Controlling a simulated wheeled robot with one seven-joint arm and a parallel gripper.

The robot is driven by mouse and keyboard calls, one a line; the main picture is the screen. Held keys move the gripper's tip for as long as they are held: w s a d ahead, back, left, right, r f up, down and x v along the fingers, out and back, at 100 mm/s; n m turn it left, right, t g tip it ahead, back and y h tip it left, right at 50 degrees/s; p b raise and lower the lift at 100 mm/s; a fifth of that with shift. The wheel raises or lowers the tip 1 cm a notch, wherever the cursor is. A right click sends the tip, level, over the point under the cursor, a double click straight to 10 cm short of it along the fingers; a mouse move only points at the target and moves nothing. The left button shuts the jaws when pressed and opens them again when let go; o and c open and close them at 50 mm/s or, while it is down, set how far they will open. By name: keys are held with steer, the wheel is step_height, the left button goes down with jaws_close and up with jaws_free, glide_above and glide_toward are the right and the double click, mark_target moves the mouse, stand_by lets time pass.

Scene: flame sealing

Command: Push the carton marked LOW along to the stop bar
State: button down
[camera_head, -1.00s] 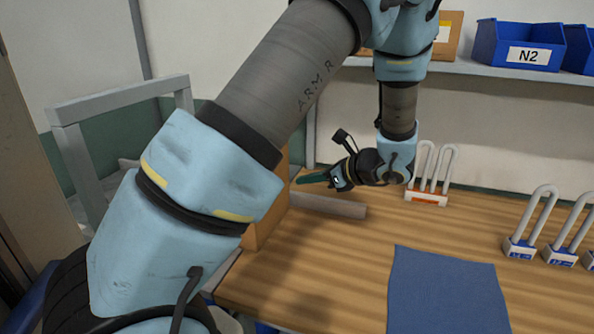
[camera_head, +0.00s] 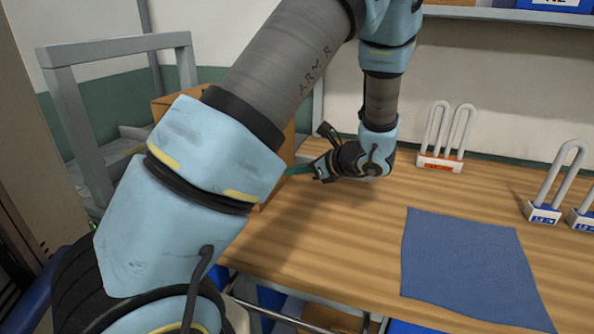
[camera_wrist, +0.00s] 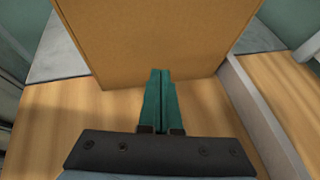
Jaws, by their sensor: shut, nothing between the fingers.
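A brown carton (camera_head: 287,140) stands at the left end of the table, mostly hidden behind my arm in the head view. One plain face of the carton (camera_wrist: 150,35) fills the top of the wrist view. No LOW marking shows. My gripper (camera_head: 288,171) is low over the table at the carton's right side, its green fingers pressed together and empty. In the wrist view, the fingertips (camera_wrist: 160,72) overlap the carton's lower face; I cannot tell whether they touch it. A grey bar (camera_wrist: 256,105) runs beside the carton on the right; I cannot tell whether it is the stop bar.
A blue cloth (camera_head: 470,262) lies on the front of the wooden table (camera_head: 345,235). A white looped piece with an orange base (camera_head: 440,163) stands at the back, and blue-based ones (camera_head: 543,212) stand at right. A grey frame (camera_head: 115,48) rises at left.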

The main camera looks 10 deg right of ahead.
stand_by(0.3)
steer(key=shift+w+a+b, duration=0.85)
steer(key=shift+w+a, duration=0.95)
steer(key=shift+a, duration=1.25)
steer(key=shift+w+a+b, duration=0.9)
steer(key=shift+w+a, duration=0.9)
steer(key=shift+a, duration=1.25)
steer(key=shift+w+a+b, duration=0.85)
steer(key=shift+w+a, duration=0.95)
steer(key=shift+a, duration=1.25)
steer(key=shift+s+d+r+p, duration=0.1)
steer(key=shift+s+d+p, duration=0.4)
steer(key=shift+d, duration=0.6)
steer(key=shift+s+d+p, duration=0.25)
steer(key=shift+s+d, duration=0.4)
steer(key=shift+d, duration=0.4)
steer(key=shift+s+d, duration=0.3)
steer(key=shift+d, duration=0.25)
